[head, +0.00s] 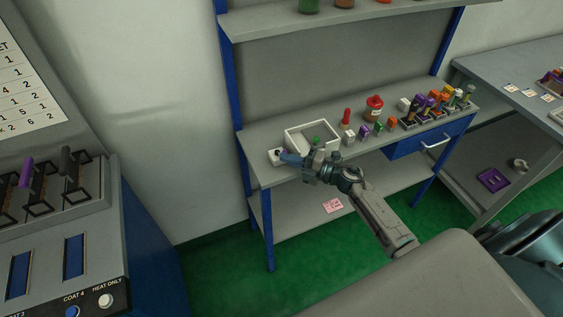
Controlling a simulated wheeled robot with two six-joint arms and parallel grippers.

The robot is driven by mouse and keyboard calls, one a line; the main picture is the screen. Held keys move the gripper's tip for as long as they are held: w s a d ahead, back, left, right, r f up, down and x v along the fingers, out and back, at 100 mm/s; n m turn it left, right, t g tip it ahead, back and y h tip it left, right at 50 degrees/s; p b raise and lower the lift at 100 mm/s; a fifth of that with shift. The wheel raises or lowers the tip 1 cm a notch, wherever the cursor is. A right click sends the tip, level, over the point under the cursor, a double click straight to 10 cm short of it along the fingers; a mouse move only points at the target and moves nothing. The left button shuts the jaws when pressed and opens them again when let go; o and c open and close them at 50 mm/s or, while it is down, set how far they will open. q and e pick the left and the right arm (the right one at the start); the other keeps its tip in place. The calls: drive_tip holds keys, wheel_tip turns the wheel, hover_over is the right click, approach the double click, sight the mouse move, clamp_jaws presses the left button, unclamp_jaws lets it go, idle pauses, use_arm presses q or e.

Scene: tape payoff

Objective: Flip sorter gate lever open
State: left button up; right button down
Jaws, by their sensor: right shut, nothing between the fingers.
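My right gripper (289,158) reaches to the front left of the grey workbench, with its fingers shut and nothing held. Its fingertips are beside a small white block with a dark top (276,155) at the bench's left end. I cannot tell whether they touch, or whether this block is the sorter gate lever. A white tray (291,133) with a small green item stands just behind the gripper, which hides part of its front. My left gripper is not in view.
The workbench (262,137) carries a red bottle (347,116), a red-lidded jar (374,109) and several small coloured blocks to the right. A panel at left has a purple-handled lever (25,172) and a black-handled lever (66,160). A shelf (270,22) hangs above the bench.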

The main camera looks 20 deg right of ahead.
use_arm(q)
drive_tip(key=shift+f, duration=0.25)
use_arm(e)
drive_tip(key=shift+w+d, duration=0.1)
drive_tip(key=shift+d, duration=0.3)
idle(0.4)
